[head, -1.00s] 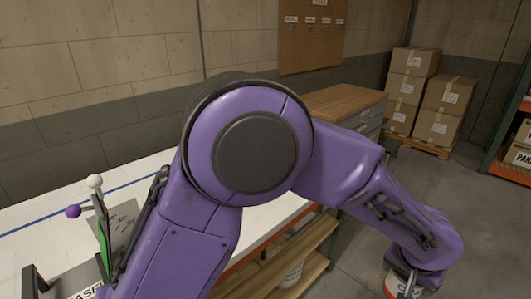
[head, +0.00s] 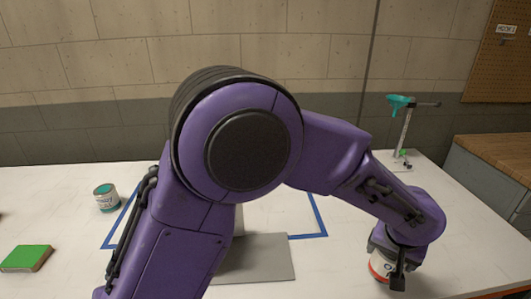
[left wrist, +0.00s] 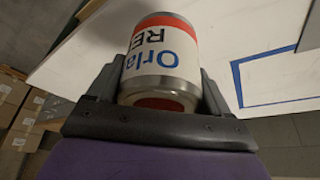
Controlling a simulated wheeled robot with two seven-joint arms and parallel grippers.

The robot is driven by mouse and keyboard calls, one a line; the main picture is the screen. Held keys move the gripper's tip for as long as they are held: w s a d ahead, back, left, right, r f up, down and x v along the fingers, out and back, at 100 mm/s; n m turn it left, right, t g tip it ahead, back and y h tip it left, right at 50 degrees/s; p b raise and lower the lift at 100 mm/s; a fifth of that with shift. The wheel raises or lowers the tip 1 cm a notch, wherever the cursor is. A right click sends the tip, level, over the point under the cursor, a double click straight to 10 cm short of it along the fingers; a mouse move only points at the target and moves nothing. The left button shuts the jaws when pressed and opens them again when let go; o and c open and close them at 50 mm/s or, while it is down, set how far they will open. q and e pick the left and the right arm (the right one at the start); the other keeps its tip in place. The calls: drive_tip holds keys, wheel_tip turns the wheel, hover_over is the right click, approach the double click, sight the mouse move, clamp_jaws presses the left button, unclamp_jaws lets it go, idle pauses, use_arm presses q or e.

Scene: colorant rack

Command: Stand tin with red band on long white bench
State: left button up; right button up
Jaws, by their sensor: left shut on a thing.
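The tin with the red band (left wrist: 165,50) is held between the two fingers of my left gripper (left wrist: 160,92) in the left wrist view. Its label shows blue lettering and appears upside down there. In the head view the tin (head: 381,266) hangs under my left gripper (head: 388,262), near the right part of the long white bench (head: 335,272). I cannot tell whether its base touches the bench. My left arm covers the middle of the head view. My right gripper is not in view.
A tin with a teal lid (head: 106,198) and a green block (head: 26,258) are on the bench at left. A grey plate (head: 262,262) and a blue taped outline (head: 318,212) lie mid-bench. A teal-topped stand (head: 403,125) is at the back right. A wood-topped cabinet (head: 500,160) stands beyond.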

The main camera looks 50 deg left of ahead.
use_arm(q)
drive_tip(key=a+r+n+y+p, duration=0.1)
drive_tip(key=a+r+n, duration=0.35)
drive_tip(key=a, duration=0.45)
drive_tip(key=p, duration=0.5)
approach(369, 232)
drive_tip(key=shift+w+a+m+g, duration=0.15)
drive_tip(key=shift+w+m+g, duration=0.2)
drive_tip(key=shift+w, duration=0.25)
drive_tip(key=f, duration=0.3)
drive_tip(key=shift+w+f+p, duration=0.15)
drive_tip(key=shift+w+p, duration=0.05)
drive_tip(key=shift+p, duration=0.1)
drive_tip(key=shift+f, duration=0.3)
drive_tip(key=o, duration=1.1)
drive_tip(key=shift+c, duration=0.2)
drive_tip(key=shift+r, duration=0.35)
drive_tip(key=b+v, duration=0.2)
drive_tip(key=v, duration=0.9)
drive_tip(key=shift+s+d+r, duration=0.25)
drive_tip(key=shift+s, duration=0.05)
